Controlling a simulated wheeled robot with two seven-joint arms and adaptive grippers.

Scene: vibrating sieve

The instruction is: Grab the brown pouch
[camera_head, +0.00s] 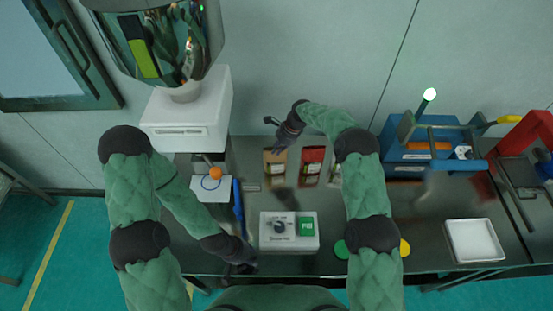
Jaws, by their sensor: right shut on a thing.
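The brown pouch (275,167) stands upright on the dark table, left of a red pouch (312,166). My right gripper (275,136) is at the top of the brown pouch, reaching in from the right, and is shut on it. Its fingers partly cover the pouch's top edge. My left gripper (241,268) is low over the table's front edge, left of the white control box and away from the pouches. Its fingers are dark and small here, so its opening is unclear.
A white control box (289,240) with a knob and green panel stands at the front. A blue tool rack (432,140) and a white tray (474,241) are at right. A white machine with a shiny bowl (188,112) is at back left. An orange ball (215,173) is near it.

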